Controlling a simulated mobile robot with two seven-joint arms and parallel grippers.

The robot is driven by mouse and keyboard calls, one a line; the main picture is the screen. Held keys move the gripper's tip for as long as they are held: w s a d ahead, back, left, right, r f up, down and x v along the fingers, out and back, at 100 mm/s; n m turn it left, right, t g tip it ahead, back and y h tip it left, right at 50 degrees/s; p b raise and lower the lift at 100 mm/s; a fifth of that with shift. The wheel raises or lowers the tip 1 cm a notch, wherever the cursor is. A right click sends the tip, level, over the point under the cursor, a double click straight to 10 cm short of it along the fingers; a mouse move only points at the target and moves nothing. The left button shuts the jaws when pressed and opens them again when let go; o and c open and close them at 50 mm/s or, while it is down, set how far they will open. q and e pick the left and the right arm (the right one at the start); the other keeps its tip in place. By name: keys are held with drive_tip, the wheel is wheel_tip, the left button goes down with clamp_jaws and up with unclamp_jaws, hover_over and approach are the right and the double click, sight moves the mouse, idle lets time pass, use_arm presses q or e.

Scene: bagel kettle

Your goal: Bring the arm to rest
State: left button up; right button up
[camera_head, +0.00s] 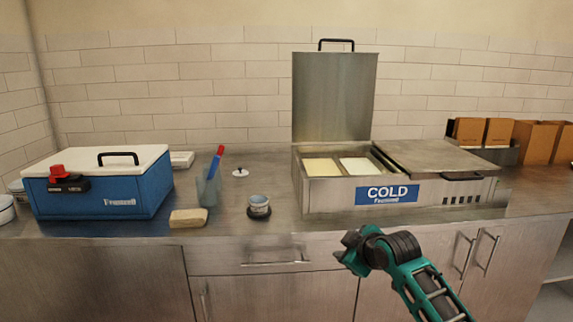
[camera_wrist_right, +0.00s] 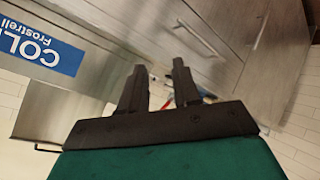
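My right arm (camera_head: 420,285), teal and black, comes in from the bottom right in the head view. Its gripper (camera_head: 350,250) is in front of the counter's cabinet doors, below the cold unit. In the right wrist view the two black fingers of the right gripper (camera_wrist_right: 160,70) stand apart with nothing held between them. My left gripper does not show in either view.
Cardboard boxes (camera_head: 538,140) stand right. Cabinet handles (camera_head: 487,252) stick out nearby.

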drive_tip(key=s+d+f+m, duration=0.1)
drive_tip(key=s+f+m, duration=0.4)
drive_tip(key=s+f, duration=1.1)
drive_tip(key=s+d+f+m, duration=0.1)
drive_tip(key=s+f+m, duration=0.1)
drive_tip(key=s, duration=0.7)
drive_tip(key=s+d+f+m+h, duration=0.1)
drive_tip(key=s+d+f+m, duration=0.1)
drive_tip(key=s, duration=0.7)
drive_tip(key=shift+f, duration=0.15)
